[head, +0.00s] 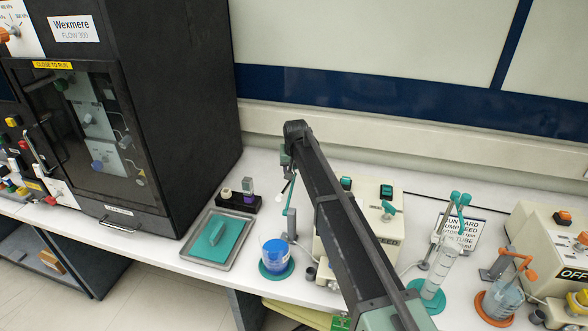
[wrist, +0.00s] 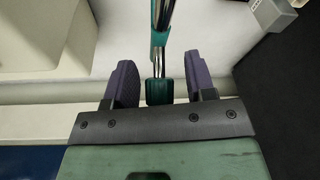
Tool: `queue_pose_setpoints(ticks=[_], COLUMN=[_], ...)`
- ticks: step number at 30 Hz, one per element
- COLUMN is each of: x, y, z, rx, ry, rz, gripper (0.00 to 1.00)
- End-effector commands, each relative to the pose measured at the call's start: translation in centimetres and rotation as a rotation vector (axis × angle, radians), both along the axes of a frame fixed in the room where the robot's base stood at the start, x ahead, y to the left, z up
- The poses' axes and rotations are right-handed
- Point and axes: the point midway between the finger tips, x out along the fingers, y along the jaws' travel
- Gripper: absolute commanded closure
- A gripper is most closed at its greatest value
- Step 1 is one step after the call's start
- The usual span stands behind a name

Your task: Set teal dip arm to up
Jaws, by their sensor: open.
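A teal dip arm (head: 290,205) stands behind a beaker of blue liquid (head: 276,255), partly hidden by my own arm in the head view. In the wrist view, a metal rod with teal parts (wrist: 159,90) lies between the two purple fingers of my gripper (wrist: 162,75). The fingers are open, with visible gaps on both sides of the teal part. In the head view my gripper (head: 287,160) is small and partly hidden at the far end of my arm, close to the dip arm's top. I cannot tell the dip arm's exact tilt.
A metal tray (head: 192,250) with a teal mat lies left of the beaker. A control box with teal knobs (head: 372,195) stands right. Further right are another teal-topped stand (head: 455,205) with a cylinder (head: 438,268) and an orange dip arm (head: 522,260). A black cabinet (head: 175,90) bounds the left.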

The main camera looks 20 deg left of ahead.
Motion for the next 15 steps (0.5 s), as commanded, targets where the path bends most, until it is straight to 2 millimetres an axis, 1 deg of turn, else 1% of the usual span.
queue_pose_setpoints(ticks=[1,6,9,12,15], x=[-0.3,-1.2,-1.8,-2.1,-2.2], y=[-0.1,-0.5,-0.7,-0.9,-0.9], z=[1.9,6.3,8.5,9.5,9.5], rx=[0.0,0.0,0.0,0.0,0.0], ry=[0.0,0.0,0.0,0.001,0.001], rz=[0.0,0.001,0.001,0.001,0.001], gripper=[0.5,0.5,0.5,0.5,0.5])
